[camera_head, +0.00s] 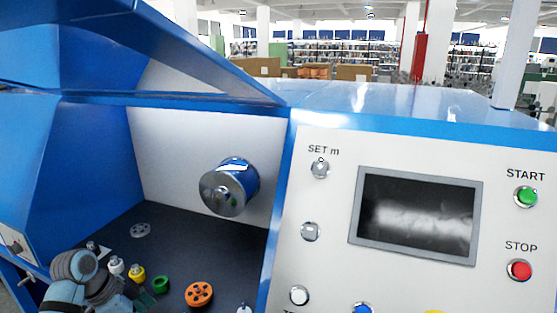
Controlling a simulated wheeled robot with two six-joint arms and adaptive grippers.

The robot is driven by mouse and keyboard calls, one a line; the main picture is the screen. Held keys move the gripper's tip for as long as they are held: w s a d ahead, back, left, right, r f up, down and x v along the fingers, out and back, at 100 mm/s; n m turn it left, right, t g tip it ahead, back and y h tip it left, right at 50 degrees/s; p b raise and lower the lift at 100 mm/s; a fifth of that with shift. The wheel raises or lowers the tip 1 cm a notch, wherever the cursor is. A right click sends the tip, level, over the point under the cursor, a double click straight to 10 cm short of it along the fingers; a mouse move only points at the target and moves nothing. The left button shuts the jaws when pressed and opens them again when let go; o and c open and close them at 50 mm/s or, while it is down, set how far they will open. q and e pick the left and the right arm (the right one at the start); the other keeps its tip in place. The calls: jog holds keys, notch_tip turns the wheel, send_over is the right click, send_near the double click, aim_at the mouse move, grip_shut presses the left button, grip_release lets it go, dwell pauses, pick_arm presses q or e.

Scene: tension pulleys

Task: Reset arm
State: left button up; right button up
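Part of my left arm (78,283) comes in at the bottom left, over the dark floor of the machine's open bay. Dark parts at its right side, cut by the bottom edge, look like part of my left gripper (142,299). Its fingertips do not show clearly, so I cannot tell whether it is open or holds anything. My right arm and gripper are not in view.
An orange pulley (199,294), a green ring (161,284), a yellow part (137,274) and a white part (116,265) are on the bay floor. The control panel (335,262) stands right.

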pick_arm(q)
jog(key=s+f+n+y, duration=0.1)
jog(key=s+f+n, duration=0.25)
jog(key=f, duration=0.65)
jog(key=s+a+f+n+y, duration=0.15)
jog(key=s+f, duration=0.25)
jog(key=f, duration=0.6)
jog(key=s+d+f+n, duration=0.1)
jog(key=s+f+n, duration=0.2)
jog(key=f, duration=0.6)
jog(key=s+d+f+n, duration=0.1)
jog(key=s+f, duration=0.4)
jog(key=s, duration=0.5)
jog(key=s+d+f+n+y, duration=0.1)
jog(key=s+f, duration=0.4)
jog(key=s, duration=0.6)
jog(key=s+d+f+n+y+b, duration=0.1)
jog(key=s+f, duration=0.4)
jog(key=s, duration=0.6)
jog(key=shift+d+f+n+g, duration=0.2)
jog(key=shift+f+n+g, duration=0.1)
jog(key=shift+g, duration=0.1)
